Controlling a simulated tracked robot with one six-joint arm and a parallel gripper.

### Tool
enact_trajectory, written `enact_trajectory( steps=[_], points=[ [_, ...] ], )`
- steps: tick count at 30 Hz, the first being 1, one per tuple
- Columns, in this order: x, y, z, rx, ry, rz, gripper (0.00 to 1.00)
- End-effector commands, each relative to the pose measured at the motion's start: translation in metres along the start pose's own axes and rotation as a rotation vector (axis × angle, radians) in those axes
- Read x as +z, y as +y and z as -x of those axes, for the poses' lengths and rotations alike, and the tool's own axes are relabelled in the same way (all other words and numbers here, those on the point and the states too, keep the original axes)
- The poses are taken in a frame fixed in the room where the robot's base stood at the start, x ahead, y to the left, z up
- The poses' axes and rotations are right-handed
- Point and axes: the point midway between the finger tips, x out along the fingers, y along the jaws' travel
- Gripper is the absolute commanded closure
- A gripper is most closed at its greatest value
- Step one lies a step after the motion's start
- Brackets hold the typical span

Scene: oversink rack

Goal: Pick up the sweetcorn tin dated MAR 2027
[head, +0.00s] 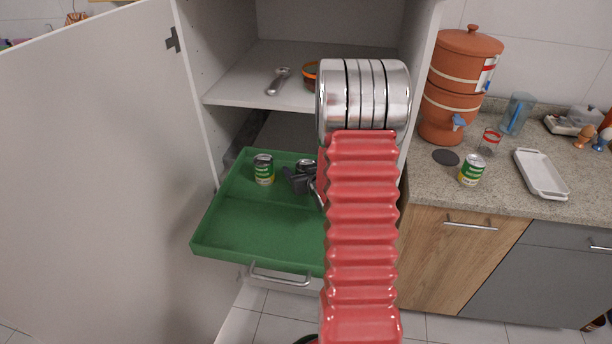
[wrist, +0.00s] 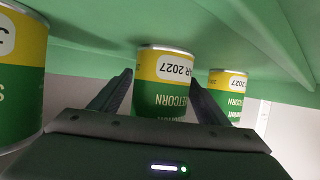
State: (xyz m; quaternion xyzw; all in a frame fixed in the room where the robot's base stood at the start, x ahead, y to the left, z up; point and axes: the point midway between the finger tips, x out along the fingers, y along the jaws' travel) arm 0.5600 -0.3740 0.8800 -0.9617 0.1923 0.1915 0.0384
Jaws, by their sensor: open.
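My gripper (head: 300,182) reaches into the green pull-out tray (head: 265,225). In the wrist view, which is upside down, my gripper (wrist: 160,78) is open, with one finger on either side of a yellow and green tin (wrist: 165,65). Its label shows "R 2027" and "ETCORN"; the start of the month is not clear. A second tin (wrist: 228,82) beyond the right finger shows "2027" and "CORN". A larger, nearer tin (wrist: 20,80) is cut off at the left edge. In the head view, one tin (head: 264,170) stands in the tray and another (head: 305,164) is partly hidden behind my gripper.
Another similar tin (head: 472,170) stands on the counter (head: 500,192), near a white dish (head: 541,174) and a terracotta water filter (head: 460,90). A shelf (head: 240,90) hangs above the tray's back. The open cabinet door (head: 100,170) is at left. The tray's front is empty.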

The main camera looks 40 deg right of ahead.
Motion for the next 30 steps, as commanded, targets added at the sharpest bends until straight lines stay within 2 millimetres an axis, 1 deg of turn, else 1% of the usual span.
enact_trajectory(
  steps=[12, 30],
  points=[
    [-0.0001, -0.0002, 0.0004, 0.000, 0.000, 0.000, 0.31],
    [-0.0001, -0.0005, 0.0004, -0.001, 0.000, 0.000, 0.73]
  ],
)
